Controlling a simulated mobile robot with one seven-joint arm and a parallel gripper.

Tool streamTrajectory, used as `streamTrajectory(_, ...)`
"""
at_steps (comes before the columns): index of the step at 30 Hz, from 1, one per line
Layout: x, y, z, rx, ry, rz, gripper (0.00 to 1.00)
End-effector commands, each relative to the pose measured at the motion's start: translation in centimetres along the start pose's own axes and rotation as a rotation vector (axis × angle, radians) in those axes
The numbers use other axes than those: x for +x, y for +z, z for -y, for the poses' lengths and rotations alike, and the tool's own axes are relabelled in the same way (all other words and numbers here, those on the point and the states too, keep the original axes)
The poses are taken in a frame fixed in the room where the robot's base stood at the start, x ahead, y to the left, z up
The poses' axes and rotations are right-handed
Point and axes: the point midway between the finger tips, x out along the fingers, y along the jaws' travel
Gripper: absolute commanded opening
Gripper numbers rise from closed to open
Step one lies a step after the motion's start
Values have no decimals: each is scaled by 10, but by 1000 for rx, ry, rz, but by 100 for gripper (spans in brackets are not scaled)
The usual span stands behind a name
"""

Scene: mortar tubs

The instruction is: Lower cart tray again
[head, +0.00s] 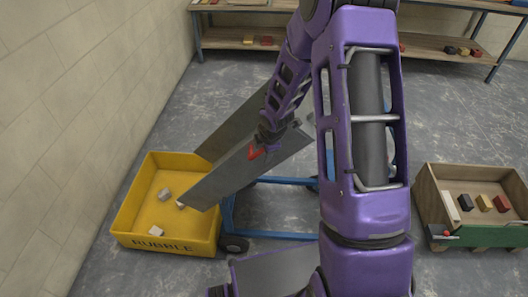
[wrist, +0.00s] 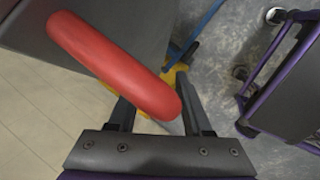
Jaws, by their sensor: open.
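The grey metal cart tray (head: 225,178) is tilted in the head view, with its low left end over the yellow tub (head: 210,234) marked RUBBLE. The tray sits above a blue cart frame (head: 275,236). Its red handle (head: 255,152) is on the near side; in the wrist view the handle (wrist: 110,62) is a thick red bar running diagonally. My gripper (head: 268,140) is at the handle. In the wrist view the jaws (wrist: 158,110) are open, with the handle's lower end between or just in front of the fingers; contact cannot be told.
Several pale rubble pieces (head: 164,194) lie in the tub. A pale wall (head: 60,120) runs along the left. Workbenches (head: 235,40) line the back. Grey floor is open behind the right cart.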

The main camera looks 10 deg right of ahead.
Motion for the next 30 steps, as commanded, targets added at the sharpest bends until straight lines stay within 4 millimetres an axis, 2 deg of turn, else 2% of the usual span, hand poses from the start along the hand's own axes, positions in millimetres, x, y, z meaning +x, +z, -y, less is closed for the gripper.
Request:
streamTrajectory(2, 0, 0, 0, 0, 0, 0, 48)
streamTrajectory(10, 0, 0, 0, 0, 0, 0, 0)
streamTrajectory(30, 0, 0, 0, 0, 0, 0, 0)
